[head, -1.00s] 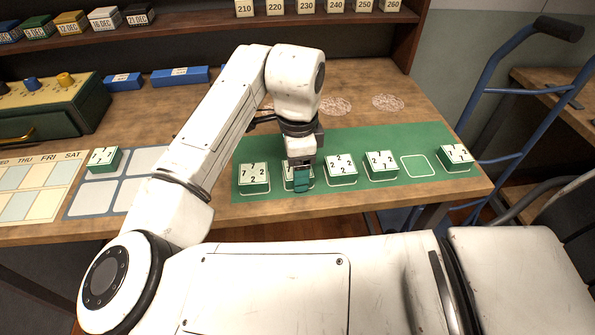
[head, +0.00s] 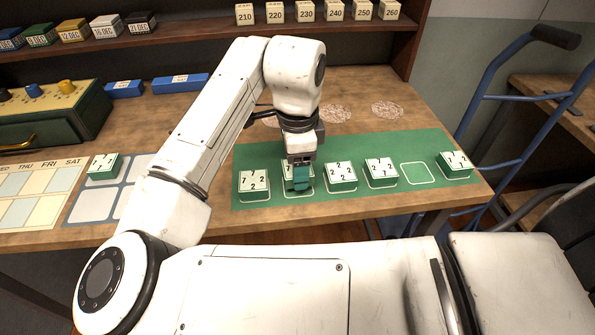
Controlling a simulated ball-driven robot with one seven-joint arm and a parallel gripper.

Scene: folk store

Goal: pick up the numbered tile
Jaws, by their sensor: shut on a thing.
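My gripper (head: 300,180) is over the second place from the left on the green mat (head: 248,150). It is shut on a numbered tile (head: 287,168), which has a white top and green sides. The fingers hide most of this tile and its number; I cannot tell whether it is clear of the mat. To its left is a similar tile (head: 254,182). To its right are tiles reading 2 2 2 (head: 341,174) and 7 2 1 (head: 380,169). An empty outlined place (head: 415,173) follows, then another tile (head: 455,163) at the mat's right end.
A tray with square places (head: 91,205) holds one tile (head: 103,165) at its back left. A calendar board (head: 35,208) and a green box with knobs (head: 55,120) are at the left. A shelf (head: 330,27) with numbered blocks runs behind. A blue hand truck (head: 480,85) stands at the right.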

